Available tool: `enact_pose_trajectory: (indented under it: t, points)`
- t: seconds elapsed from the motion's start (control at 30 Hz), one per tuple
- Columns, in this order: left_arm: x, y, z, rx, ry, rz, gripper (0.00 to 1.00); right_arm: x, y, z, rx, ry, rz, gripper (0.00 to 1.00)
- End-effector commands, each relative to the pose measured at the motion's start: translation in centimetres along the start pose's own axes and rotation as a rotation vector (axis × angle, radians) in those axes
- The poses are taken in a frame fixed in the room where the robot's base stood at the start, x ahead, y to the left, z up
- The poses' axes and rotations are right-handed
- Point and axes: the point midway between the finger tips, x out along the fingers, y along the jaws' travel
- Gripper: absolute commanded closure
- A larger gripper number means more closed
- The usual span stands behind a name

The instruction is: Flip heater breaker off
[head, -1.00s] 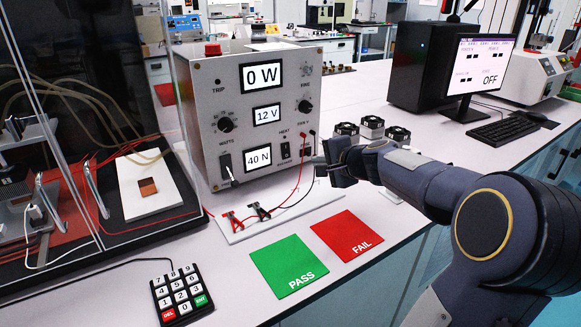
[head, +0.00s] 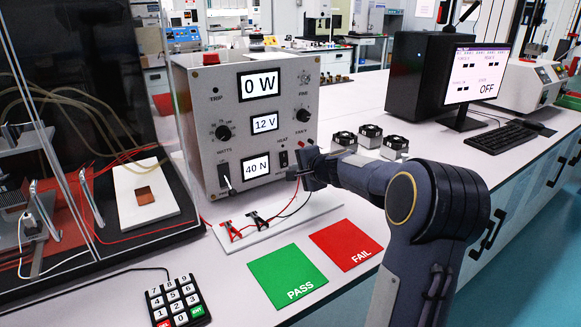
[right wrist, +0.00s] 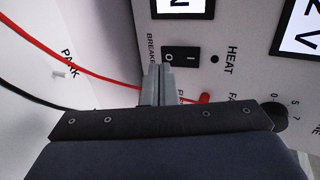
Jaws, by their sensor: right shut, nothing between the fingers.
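The heater breaker is a small black rocker switch (head: 283,159) under the HEAT label, low on the right of the grey tester's front panel (head: 241,133). In the right wrist view the rocker (right wrist: 182,57) lies between the BREAKER and HEAT labels. My right gripper (head: 291,175) is shut and empty, just below the switch. In the right wrist view its closed fingertips (right wrist: 158,70) are close to the rocker's edge; I cannot tell whether they touch it. My left gripper is out of view.
Red and black wires run to clips (head: 256,220) on a white board below the panel. A red plug (right wrist: 204,98) is beside my fingers. The green PASS mat (head: 287,272) and red FAIL mat (head: 345,243) lie in front. Fans (head: 370,136) stand to the right.

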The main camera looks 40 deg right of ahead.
Motion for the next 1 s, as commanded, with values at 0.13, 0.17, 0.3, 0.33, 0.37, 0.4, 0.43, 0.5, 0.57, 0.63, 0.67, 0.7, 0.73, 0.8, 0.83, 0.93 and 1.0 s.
enact_pose_trajectory:
  t: [0.13,0.17,0.3,0.33,0.37,0.4,0.43,0.5,0.57,0.63,0.67,0.7,0.73,0.8,0.83,0.93,1.0]
  points:
    - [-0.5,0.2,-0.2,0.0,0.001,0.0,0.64,1.8,-0.8,0.0,-0.001,0.0,0.0,1.0]
    - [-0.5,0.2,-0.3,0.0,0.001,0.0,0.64,2.0,-0.8,0.0,0.0,0.0,0.0,1.0]
    - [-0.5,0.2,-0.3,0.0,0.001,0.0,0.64,2.6,-1.0,-0.1,0.001,0.001,-0.001,1.0]
    - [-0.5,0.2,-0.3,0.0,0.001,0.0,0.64,2.7,-1.0,-0.1,0.001,0.001,-0.001,1.0]
    - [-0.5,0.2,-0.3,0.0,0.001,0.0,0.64,2.7,-1.0,-0.1,0.001,0.001,-0.001,1.0]
    - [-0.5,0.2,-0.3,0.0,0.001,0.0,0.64,2.7,-1.0,-0.1,0.001,0.001,-0.001,1.0]
    - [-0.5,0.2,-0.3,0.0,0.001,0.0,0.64,2.7,-1.0,-0.1,0.001,0.001,-0.001,1.0]
    - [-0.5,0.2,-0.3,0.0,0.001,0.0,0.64,2.7,-1.0,-0.1,0.001,0.001,-0.001,1.0]
    - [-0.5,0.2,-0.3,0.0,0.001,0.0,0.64,2.7,-1.0,-0.1,0.001,0.001,-0.001,1.0]
    - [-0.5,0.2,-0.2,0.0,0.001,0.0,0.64,2.7,-0.9,-0.1,0.001,0.001,-0.001,1.0]
    - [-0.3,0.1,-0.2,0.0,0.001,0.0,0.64,2.7,-0.9,-0.1,0.001,0.001,-0.003,1.0]
    - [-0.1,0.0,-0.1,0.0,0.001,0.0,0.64,2.8,-0.7,-0.1,0.001,0.001,-0.006,1.0]
    - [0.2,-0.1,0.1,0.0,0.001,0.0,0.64,2.9,-0.6,-0.1,0.001,0.001,-0.01,1.0]
    - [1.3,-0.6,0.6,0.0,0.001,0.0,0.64,3.2,-0.3,-0.1,0.001,0.001,-0.026,1.0]
    - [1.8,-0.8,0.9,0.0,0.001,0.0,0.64,3.4,-0.1,-0.1,0.001,0.001,-0.035,1.0]
    - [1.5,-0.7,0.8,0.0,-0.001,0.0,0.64,3.1,-1.0,-0.1,0.001,0.001,-0.044,1.0]
    - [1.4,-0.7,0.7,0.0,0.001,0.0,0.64,3.1,-0.9,-0.1,0.001,0.001,-0.043,1.0]
